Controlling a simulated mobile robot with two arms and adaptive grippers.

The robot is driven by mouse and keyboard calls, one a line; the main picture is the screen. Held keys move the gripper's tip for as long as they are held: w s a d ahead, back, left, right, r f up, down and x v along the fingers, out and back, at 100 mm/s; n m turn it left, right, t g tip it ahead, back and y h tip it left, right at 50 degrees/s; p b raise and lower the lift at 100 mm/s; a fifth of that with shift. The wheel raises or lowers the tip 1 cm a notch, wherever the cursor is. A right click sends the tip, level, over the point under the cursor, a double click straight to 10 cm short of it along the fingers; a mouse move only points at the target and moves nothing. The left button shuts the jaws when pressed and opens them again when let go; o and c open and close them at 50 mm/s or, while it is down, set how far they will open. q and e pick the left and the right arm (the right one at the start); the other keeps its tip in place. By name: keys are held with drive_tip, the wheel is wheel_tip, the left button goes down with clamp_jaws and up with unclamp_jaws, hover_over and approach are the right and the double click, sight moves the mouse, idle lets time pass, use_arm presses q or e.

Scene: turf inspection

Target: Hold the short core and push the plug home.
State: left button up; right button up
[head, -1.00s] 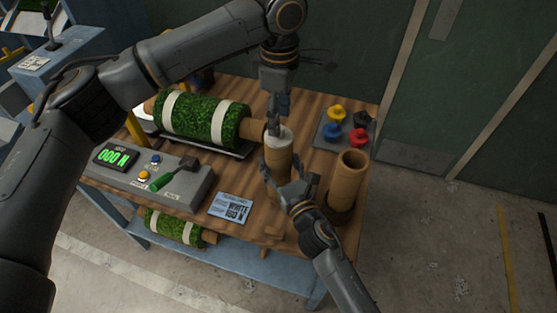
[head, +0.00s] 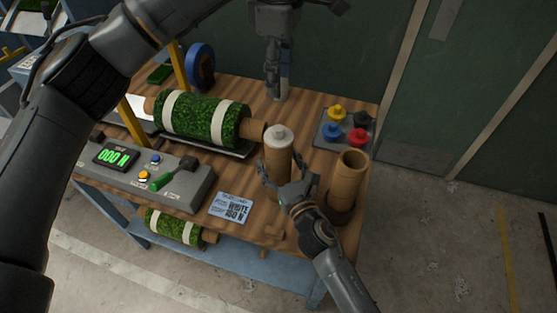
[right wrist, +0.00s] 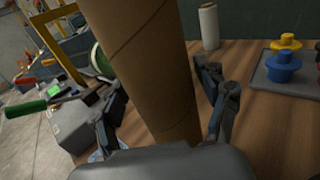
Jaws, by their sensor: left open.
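The short core (head: 278,162) is a brown cardboard tube standing upright near the table's right front. A white plug (head: 279,134) with a small knob sits on its top end; I cannot tell how deep it is seated. My right gripper (head: 286,180) has its fingers around the core; the wrist view shows the core (right wrist: 150,70) between both fingers, and its top is out of that view. My left gripper (head: 271,88) is open and empty, raised behind the plug and apart from it.
A tray (head: 322,142) with yellow, blue, red and black plugs lies at right. Another brown tube (head: 352,172) stands in front of it. A turf roll (head: 200,121) lies at left, behind a force readout (head: 117,155) showing 000 N. A card (head: 232,207) reads WHITE 160 N.

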idle(0.3)
drive_tip(key=v, duration=1.2)
